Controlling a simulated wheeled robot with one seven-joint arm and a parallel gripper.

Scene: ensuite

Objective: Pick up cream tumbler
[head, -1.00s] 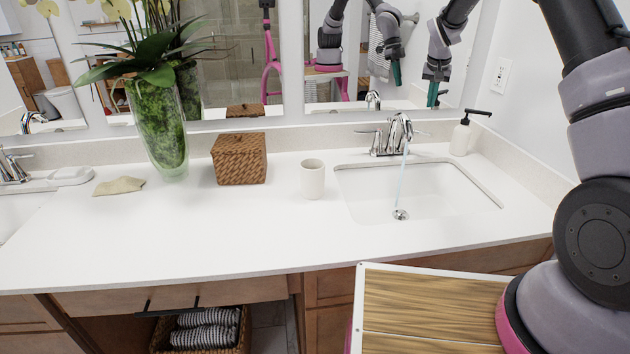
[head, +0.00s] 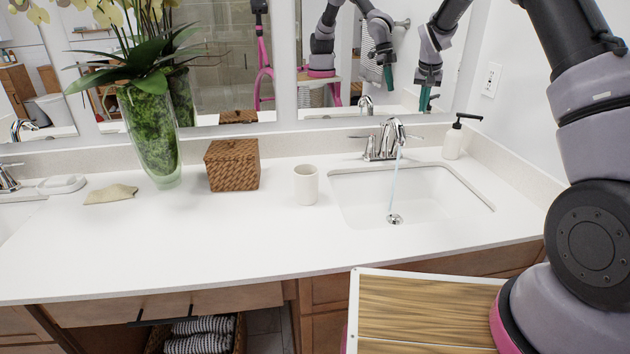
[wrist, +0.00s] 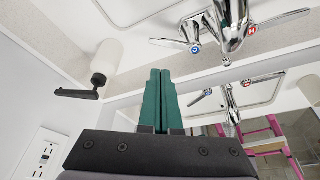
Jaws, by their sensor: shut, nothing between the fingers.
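The cream tumbler (head: 306,184) stands upright on the white counter, between the wicker box and the sink, in the head view. My gripper (head: 425,102) is at the upper right of the head view, raised above the counter near the wall, well apart from the tumbler. In the wrist view my gripper's green fingers (wrist: 158,75) are together with nothing between them.
The sink (head: 410,195) lies right of the tumbler, with its faucet (head: 385,142) running water. A soap dispenser (head: 456,138) stands behind it at right. The wicker box (head: 232,166) and green glass vase (head: 150,135) stand left. The counter (head: 200,240) is clear in front.

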